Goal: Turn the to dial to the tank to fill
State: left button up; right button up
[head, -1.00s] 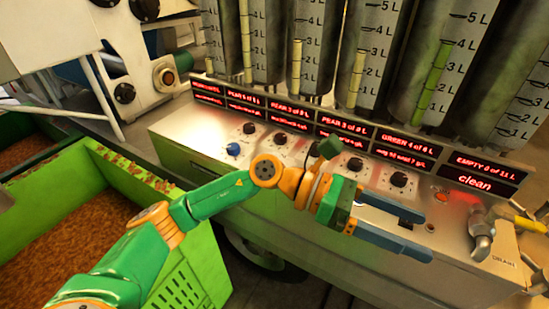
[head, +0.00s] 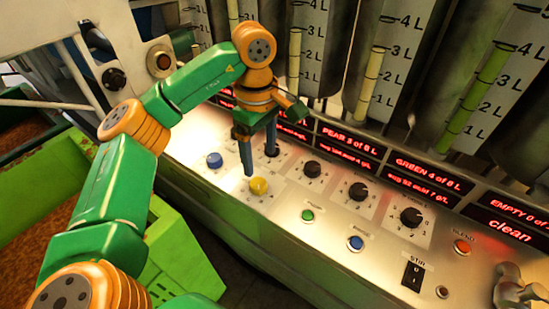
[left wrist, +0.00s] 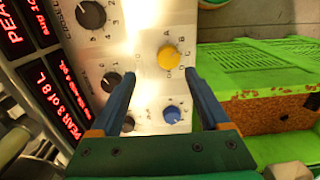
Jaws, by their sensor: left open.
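A yellow dial (head: 259,186) and a blue dial (head: 214,159) sit on the steel control panel (head: 330,235). Which one is labelled "to" is too small to tell. Letters ring the yellow dial in the left wrist view (left wrist: 169,57); the blue dial also shows there (left wrist: 172,115). My left gripper (head: 259,163) is open and points down at the panel, its fingertips close to the yellow dial. In the left wrist view, the yellow dial appears just past the open fingertips (left wrist: 160,75), and the blue dial between the fingers. Nothing is held. My right gripper is not in view.
Several black knobs (head: 358,191) line the panel behind and right. Red displays (head: 350,138) and tall level-marked tanks (head: 483,100) stand behind. A green button (head: 307,215), blue button (head: 355,242) and switch (head: 412,274) lie right. A green bin (head: 175,265) is at the front left.

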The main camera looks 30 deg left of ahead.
aim_at(258, 183)
pick_arm(q)
jog(key=f, duration=0.1)
jog(key=s+f, duration=0.1)
jog(key=s+f+b, duration=0.1)
jog(key=f, duration=0.1)
jog(key=shift+f, duration=1)
jog(key=shift+w+f, duration=0.2)
jog(key=shift+f, duration=0.05)
grip_shut()
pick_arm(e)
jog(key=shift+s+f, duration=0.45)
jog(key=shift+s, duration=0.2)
pick_arm(q)
jog(key=n, duration=0.4)
jog(key=shift+n, duration=2.4)
